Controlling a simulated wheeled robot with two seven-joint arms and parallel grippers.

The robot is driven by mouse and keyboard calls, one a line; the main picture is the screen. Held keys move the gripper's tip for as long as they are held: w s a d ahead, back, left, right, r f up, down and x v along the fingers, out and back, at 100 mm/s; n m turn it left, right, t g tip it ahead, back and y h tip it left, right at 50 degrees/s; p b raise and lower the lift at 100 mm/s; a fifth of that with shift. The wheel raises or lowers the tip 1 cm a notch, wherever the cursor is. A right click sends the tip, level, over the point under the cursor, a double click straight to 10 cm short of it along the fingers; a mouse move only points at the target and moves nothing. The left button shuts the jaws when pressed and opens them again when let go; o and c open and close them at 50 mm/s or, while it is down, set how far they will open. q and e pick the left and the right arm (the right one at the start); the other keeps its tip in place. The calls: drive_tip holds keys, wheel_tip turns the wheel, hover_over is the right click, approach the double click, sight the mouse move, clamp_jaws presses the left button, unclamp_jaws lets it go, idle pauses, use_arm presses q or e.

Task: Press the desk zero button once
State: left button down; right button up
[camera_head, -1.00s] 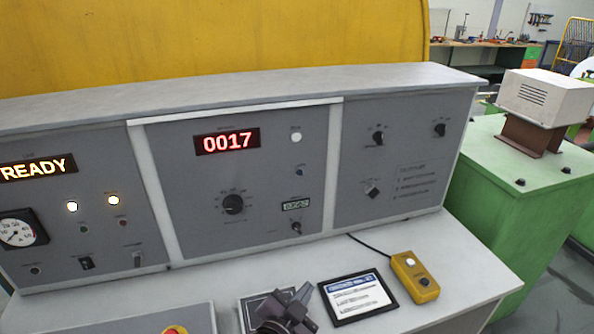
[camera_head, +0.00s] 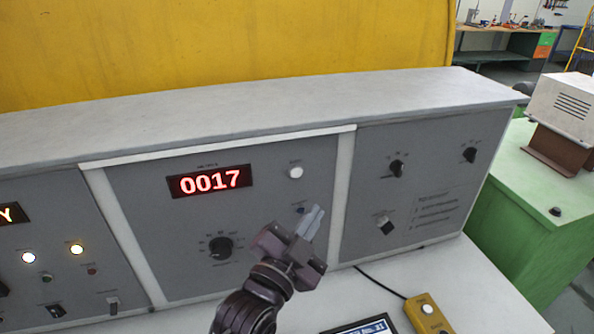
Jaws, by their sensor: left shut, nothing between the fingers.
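I cannot read which one is marked zero. My left gripper (camera_head: 314,219) is shut and empty, in front of the panel's lower right, its tips pointing up, below and right of the white button. I cannot tell whether it touches the panel. My right gripper is not in view.
A black selector knob (camera_head: 220,247) is left of my gripper. More knobs (camera_head: 397,168) are on the right panel. A yellow button box (camera_head: 426,314) with a cable lies on the desktop. A green cabinet (camera_head: 520,210) stands at the right.

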sight(296, 172)
use_arm(q)
drive_tip(key=w+a, duration=0.2)
drive_tip(key=w, duration=0.6)
drive_tip(key=shift+w+a, duration=0.35)
drive_tip(key=shift+a, duration=0.05)
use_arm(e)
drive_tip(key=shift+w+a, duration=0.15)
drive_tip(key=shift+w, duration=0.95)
use_arm(q)
drive_tip(key=shift+f, duration=0.1)
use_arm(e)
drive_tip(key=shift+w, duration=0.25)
use_arm(q)
drive_tip(key=shift+w+a, duration=0.15)
drive_tip(key=shift+w, duration=0.25)
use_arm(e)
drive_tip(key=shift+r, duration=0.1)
